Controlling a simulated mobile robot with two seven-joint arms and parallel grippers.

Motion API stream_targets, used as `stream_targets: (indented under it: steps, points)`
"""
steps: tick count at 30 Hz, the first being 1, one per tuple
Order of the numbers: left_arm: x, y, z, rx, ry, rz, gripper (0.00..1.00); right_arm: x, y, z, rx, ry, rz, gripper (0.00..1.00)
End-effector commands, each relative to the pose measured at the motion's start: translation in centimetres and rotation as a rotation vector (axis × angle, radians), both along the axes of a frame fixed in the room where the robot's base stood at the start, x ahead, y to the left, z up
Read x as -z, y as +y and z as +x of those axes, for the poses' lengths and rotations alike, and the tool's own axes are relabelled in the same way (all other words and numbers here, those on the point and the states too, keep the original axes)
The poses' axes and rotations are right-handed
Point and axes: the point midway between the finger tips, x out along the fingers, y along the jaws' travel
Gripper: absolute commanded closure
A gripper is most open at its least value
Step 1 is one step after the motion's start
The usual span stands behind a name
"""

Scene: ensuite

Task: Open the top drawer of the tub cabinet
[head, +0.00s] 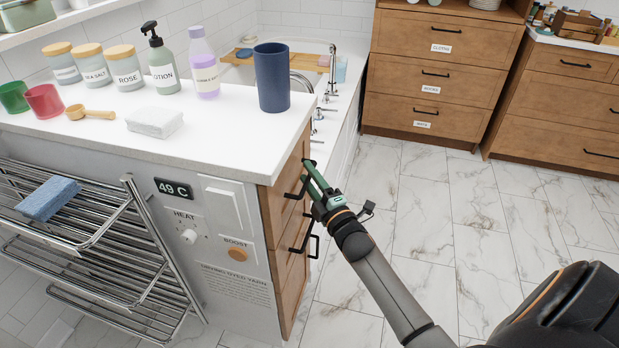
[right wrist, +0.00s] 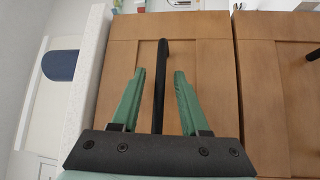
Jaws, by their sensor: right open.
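The tub cabinet's top drawer (head: 275,208) has a wooden front below the white counter's right end. It looks shut, flush with the drawer below. Its black bar handle (head: 297,190) is partly hidden by my right gripper (head: 311,176). In the right wrist view, the black handle (right wrist: 161,82) runs between the two green fingers of the right gripper (right wrist: 159,73). The fingers are open, one on each side of the handle, with gaps on both sides. The drawer front (right wrist: 205,65) lies behind them. My left gripper is out of view.
A lower drawer (head: 290,285) with a black handle (head: 306,247) is beneath. The counter (head: 215,120) holds a blue cup (head: 272,78), bottles and jars. A towel rack (head: 100,250) stands left. The marble floor (head: 430,200) right of the cabinet is clear.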

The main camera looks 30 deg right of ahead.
Motion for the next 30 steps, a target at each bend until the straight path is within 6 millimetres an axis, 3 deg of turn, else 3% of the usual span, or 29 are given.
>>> stream_targets:
  steps: [6, 18, 30]
  points:
    - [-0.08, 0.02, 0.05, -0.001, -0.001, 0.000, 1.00, 0.01, 0.01, 0.00, 0.000, 0.000, 0.000, 0.56]
    - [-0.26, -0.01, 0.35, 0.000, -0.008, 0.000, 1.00, 0.01, 0.02, -0.02, 0.000, 0.000, 0.001, 1.00]
    - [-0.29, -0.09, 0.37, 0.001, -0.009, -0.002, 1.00, 0.02, 0.04, -0.02, -0.001, 0.000, 0.001, 1.00]
